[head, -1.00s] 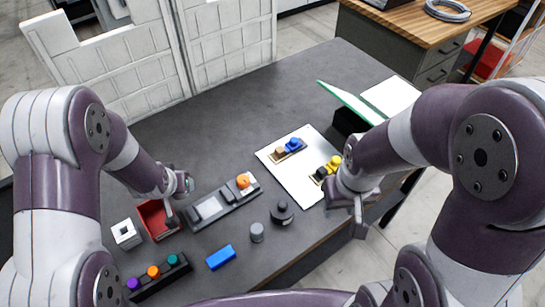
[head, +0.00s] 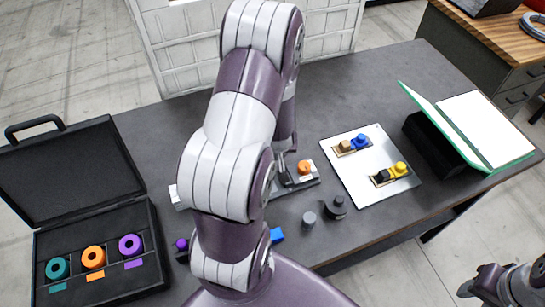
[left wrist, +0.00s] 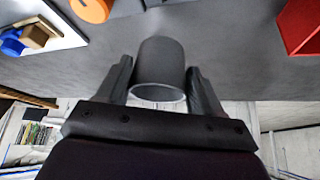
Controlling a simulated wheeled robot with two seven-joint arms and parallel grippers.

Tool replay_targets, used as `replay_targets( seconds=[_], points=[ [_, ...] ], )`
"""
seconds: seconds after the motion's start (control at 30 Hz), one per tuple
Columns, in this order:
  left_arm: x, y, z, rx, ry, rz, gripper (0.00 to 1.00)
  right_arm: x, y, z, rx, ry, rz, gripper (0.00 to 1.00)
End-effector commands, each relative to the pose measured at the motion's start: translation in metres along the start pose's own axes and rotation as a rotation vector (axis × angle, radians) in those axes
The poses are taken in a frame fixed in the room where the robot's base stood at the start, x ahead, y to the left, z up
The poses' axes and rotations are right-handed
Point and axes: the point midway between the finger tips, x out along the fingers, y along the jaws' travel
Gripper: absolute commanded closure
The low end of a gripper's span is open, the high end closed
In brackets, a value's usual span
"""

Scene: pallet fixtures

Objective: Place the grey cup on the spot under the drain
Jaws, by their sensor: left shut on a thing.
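In the left wrist view the grey cup (left wrist: 160,58) sits between the two dark fingers of my left gripper (left wrist: 159,68), which is shut on it. The cup's rim faces the lower edge of that picture. In the head view my left arm hides the cup and most of that gripper. A dark fixture with an orange part (head: 305,167) shows just right of the arm; I cannot make out a drain or the spot under it. My right gripper (head: 487,281) is at the lower right, off the table and away from the objects; its opening is unclear.
A short grey cylinder (head: 308,219) and a dark round piece (head: 336,207) stand in front of the fixture. A pale plate (head: 362,190) carries coloured blocks. An open black case (head: 151,215) holds rings at left. A green-edged folder (head: 437,113) stands at right.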

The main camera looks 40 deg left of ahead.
Motion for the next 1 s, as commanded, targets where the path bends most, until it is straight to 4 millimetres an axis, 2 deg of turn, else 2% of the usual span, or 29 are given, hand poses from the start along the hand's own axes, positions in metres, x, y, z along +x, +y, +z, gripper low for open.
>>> replay_targets(
  seconds=[0.03,0.1,0.2,0.43,0.83,0.87,0.9,1.0],
  points=[
    [0.007,-0.013,0.003,-0.005,-0.002,-0.003,0.63,0.0,0.0,0.0,0.0,0.001,0.0,0.57],
    [0.012,-0.024,0.004,-0.004,-0.003,-0.003,0.63,-0.003,0.0,-0.001,0.0,0.001,0.0,0.57],
    [0.019,-0.033,0.005,-0.001,-0.002,0.0,0.63,-0.004,0.0,-0.001,0.0,0.002,0.0,0.57],
    [0.051,-0.033,0.024,0.001,-0.003,0.002,0.63,-0.01,0.0,-0.002,0.0,0.002,0.0,0.57],
    [0.058,-0.033,0.028,0.001,0.0,0.003,0.63,-0.004,0.0,-0.001,0.0,0.001,0.0,0.57],
    [0.057,-0.033,0.027,0.001,0.0,0.003,0.24,-0.006,0.0,-0.001,0.0,0.001,0.0,0.57],
    [0.057,-0.033,0.027,0.001,0.0,0.003,0.11,-0.006,0.0,-0.001,0.0,0.001,0.0,0.57],
    [0.057,-0.033,0.027,0.001,0.0,0.003,0.08,-0.006,0.0,-0.001,0.0,0.001,0.0,0.57]
  ],
)
